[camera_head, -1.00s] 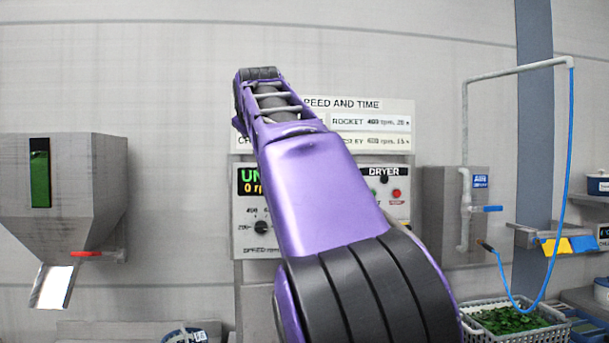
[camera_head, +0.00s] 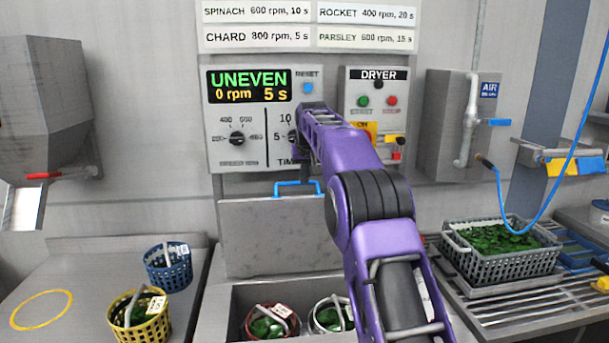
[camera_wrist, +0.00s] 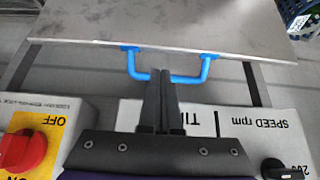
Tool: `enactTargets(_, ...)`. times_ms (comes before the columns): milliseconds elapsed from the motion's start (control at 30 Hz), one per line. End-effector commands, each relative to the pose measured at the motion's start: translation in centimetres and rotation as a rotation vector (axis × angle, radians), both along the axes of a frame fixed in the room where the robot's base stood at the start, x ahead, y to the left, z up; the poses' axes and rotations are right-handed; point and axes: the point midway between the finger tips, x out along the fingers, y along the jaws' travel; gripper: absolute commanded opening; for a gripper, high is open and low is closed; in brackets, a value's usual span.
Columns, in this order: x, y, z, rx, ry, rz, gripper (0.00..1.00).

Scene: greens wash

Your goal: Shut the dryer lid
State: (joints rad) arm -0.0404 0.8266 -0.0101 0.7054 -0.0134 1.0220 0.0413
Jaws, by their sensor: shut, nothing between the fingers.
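The grey dryer lid (camera_head: 262,238) stands raised and upright behind the dryer's opening. Its blue handle (camera_head: 297,184) is at the top edge. In the wrist view the lid (camera_wrist: 225,22) and the blue handle (camera_wrist: 134,66) show too. My gripper (camera_wrist: 162,80) is shut and empty, its fingertips overlapping the middle of the handle in the picture; I cannot tell if they touch it. In the head view my arm hides the gripper. Below the lid, the dryer's opening holds a red basket (camera_head: 251,323) and a white basket (camera_head: 317,319), both with greens.
The control panel (camera_head: 215,158) above the lid reads UNEVEN, 0 rpm, 5 s. A switch box (camera_head: 352,88) is beside it. A blue basket (camera_head: 170,272) and a yellow basket (camera_head: 150,326) stand at left. A grey crate (camera_head: 500,268) of greens is at right.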

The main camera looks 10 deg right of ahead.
Motion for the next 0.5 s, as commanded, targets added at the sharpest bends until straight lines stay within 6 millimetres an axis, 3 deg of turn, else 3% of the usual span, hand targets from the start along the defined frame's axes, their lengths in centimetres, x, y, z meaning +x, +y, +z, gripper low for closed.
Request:
enactTargets(233, 2.6, 0.0, -3.8, -0.001, 0.001, 0.000, 0.00)
enactTargets(500, 3.8, 0.0, -5.5, -0.002, -0.002, 0.001, 0.00)
